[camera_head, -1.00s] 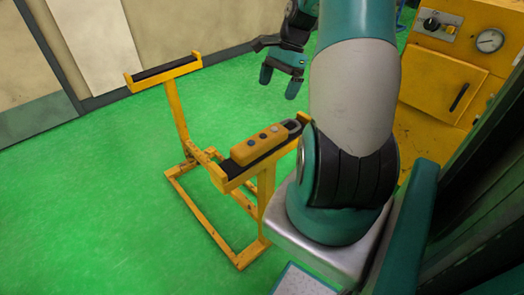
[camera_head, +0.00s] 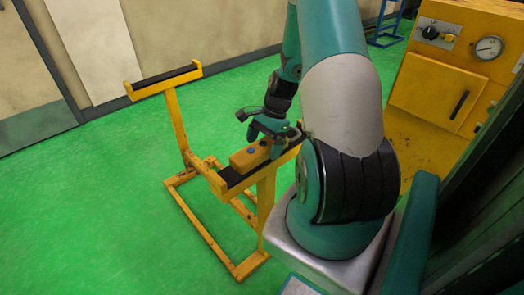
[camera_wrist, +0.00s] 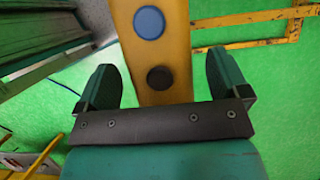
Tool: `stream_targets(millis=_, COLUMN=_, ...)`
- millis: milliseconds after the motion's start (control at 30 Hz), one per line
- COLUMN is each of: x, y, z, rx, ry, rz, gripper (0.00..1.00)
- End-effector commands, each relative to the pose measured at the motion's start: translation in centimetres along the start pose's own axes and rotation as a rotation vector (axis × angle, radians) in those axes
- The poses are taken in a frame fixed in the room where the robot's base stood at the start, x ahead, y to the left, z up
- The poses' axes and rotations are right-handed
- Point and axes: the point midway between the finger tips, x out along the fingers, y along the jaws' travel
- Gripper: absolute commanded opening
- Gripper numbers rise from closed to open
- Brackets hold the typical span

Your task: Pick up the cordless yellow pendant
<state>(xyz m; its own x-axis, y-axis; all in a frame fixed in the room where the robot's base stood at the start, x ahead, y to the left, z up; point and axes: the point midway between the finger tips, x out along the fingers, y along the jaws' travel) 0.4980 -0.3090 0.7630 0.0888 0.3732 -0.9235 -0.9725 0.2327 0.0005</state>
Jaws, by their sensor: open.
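The yellow pendant (camera_head: 246,157) lies on the dark padded top of the near arm of a yellow stand (camera_head: 218,183). In the wrist view the pendant (camera_wrist: 178,60) shows a blue button and a dark button, and it runs up between my two fingers. My gripper (camera_head: 269,131) is over the pendant's right part in the head view and hides some of it. In the wrist view my gripper (camera_wrist: 163,88) is open, with one finger on each side of the pendant. Gaps show between the pendant and both fingers.
The stand's other padded arm (camera_head: 163,76) is empty at the back left. A yellow cabinet (camera_head: 432,100) with a gauge and a handle stands at the right. A blue stand (camera_head: 388,25) is at the back. Green floor (camera_head: 100,220) is clear at the left.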

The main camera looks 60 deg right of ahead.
Motion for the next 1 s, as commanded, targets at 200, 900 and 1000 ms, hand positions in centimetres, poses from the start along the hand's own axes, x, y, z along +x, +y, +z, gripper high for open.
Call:
stream_targets(millis=200, x=1.36, y=0.03, z=-0.01, rx=0.001, ry=0.001, rz=0.000, gripper=0.94)
stream_targets(millis=900, x=1.15, y=-0.03, z=0.03, rx=0.000, ry=0.001, rz=-0.002, gripper=0.25)
stream_targets(millis=1000, x=0.72, y=-0.06, z=0.19, rx=0.000, ry=0.002, rz=-0.003, gripper=0.25)
